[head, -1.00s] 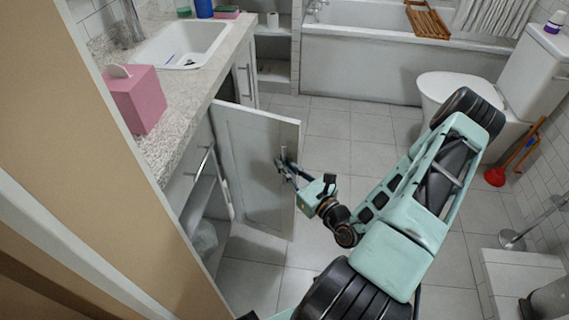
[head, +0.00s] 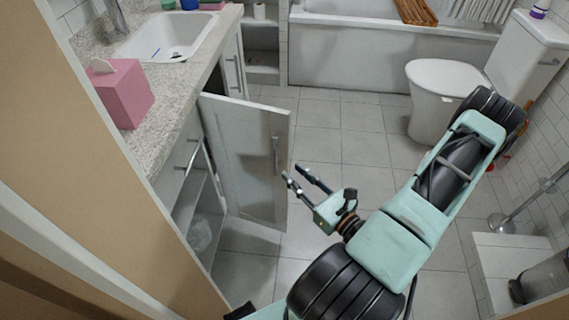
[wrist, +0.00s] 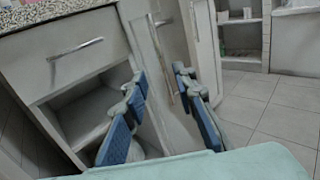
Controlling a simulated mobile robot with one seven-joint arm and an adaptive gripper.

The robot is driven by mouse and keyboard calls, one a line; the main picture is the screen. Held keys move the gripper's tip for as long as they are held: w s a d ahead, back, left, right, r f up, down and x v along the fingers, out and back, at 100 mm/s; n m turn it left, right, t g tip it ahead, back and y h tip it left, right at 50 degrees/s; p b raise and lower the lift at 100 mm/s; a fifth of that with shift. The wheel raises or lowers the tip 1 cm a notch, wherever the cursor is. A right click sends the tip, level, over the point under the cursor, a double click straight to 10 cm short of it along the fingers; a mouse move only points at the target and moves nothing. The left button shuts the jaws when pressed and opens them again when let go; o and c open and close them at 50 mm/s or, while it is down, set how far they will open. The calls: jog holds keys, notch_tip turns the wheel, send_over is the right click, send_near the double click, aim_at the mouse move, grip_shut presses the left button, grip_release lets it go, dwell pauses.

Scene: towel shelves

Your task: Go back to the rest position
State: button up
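My gripper (head: 300,177) is open and empty, in front of the open white cabinet door (head: 245,160) and just right of its handle (head: 276,155). In the head view it appears apart from the handle. In the wrist view the two blue-padded fingers of my gripper (wrist: 160,92) are spread, with the cabinet door (wrist: 160,50) and its handle (wrist: 165,60) beyond them. My arm reaches in from the lower right and is bent at the elbow.
The open cabinet (head: 200,225) shows a shelf and a pale item low inside. The counter (head: 165,115) holds a pink tissue box (head: 125,95) beside a sink (head: 168,38). A toilet (head: 440,85) stands at right. A bathtub (head: 385,55) is at the back. Tiled floor (head: 340,130) is clear between.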

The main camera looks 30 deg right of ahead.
jog(key=shift+v, duration=1.15)
